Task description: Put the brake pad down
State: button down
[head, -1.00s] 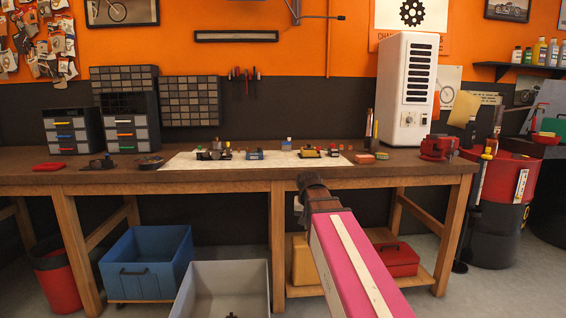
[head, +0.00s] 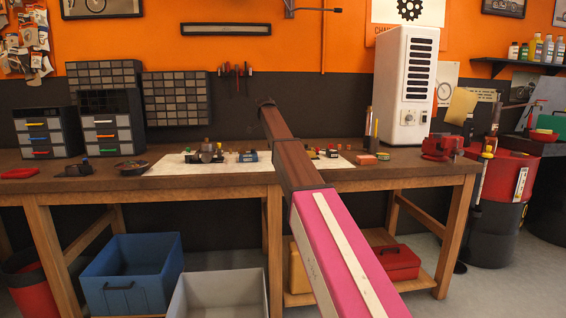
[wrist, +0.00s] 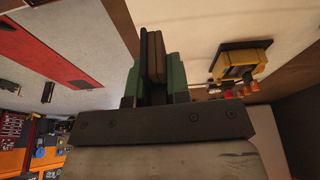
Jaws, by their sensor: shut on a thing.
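My gripper (wrist: 153,85) shows in the wrist view with green fingers. It is shut on the brake pad (wrist: 152,55), a thin dark brown piece standing between the fingers. Beyond it lies the pale mat (wrist: 200,25) on the workbench; whether the pad touches anything cannot be told. In the head view my arm reaches over the bench and mat (head: 175,167), and the gripper and pad are hidden.
A yellow and black part (wrist: 240,62) lies right of my gripper in the wrist view. Several small parts stand on the mat. An orange block (head: 366,159) and a white cabinet (head: 405,85) stand to the right. Bins (head: 130,270) stand below the front edge.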

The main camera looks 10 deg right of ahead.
jog(key=shift+m, duration=0.3)
jog(key=w+d+f, duration=0.2)
jog(key=w, duration=0.1)
jog(key=w+d+f, duration=0.2)
jog(key=w, duration=0.2)
jog(key=w+d+f, duration=0.1)
jog(key=w+f, duration=0.1)
jog(key=w, duration=0.2)
jog(key=shift+w+d, duration=0.15)
jog(key=shift+d, duration=0.25)
jog(key=shift+f, duration=1.95)
jog(key=shift+f, duration=0.15)
jog(key=c, duration=1.1)
grip_release()
jog(key=v, duration=1.2)
